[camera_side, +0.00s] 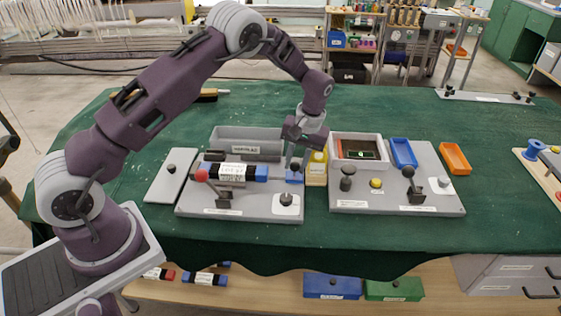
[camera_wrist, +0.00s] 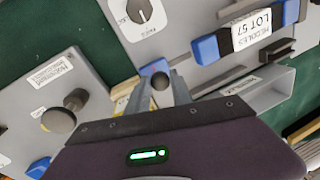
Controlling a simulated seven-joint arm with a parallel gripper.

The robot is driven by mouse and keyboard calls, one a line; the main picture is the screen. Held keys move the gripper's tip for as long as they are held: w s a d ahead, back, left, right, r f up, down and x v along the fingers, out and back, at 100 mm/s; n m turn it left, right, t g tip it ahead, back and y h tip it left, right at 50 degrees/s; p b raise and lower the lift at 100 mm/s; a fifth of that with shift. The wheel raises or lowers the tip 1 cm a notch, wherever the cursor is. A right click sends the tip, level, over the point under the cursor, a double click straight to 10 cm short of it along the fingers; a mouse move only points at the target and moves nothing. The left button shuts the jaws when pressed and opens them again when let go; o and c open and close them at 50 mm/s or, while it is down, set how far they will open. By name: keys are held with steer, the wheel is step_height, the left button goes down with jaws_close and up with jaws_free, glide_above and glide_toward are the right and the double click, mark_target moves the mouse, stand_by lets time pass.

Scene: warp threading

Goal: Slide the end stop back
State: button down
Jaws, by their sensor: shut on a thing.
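The end stop appears to be the small blue block (camera_side: 294,176) with a dark knob, at the right end of the left grey board. In the wrist view the blue block (camera_wrist: 154,68) shows beyond the fingertips, with its dark round knob (camera_wrist: 160,81) between them. My gripper (camera_side: 296,160) points down over the block, its fingers closed on the knob. The white-labelled needle cartridge (camera_side: 238,173) with blue and black ends lies to the left of the block, apart from it. The fingers partly hide the knob and the block's near side.
A yellow container (camera_side: 317,169) stands close to the right of my gripper. A grey open bin (camera_side: 246,137) is behind the cartridge. A dial knob (camera_side: 286,199) is in front. On the right board are a white-walled tray (camera_side: 342,136) and several knobs.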

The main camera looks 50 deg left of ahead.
steer(key=shift+w+d+r, duration=0.1)
steer(key=shift+w+d, duration=0.35)
steer(key=shift+w, duration=0.05)
steer(key=c, duration=1.1)
jaws_free()
steer(key=shift+c, duration=0.2)
step_height(320, 180, up, 7)
steer(key=d, duration=0.1)
steer(key=shift+w, duration=0.35)
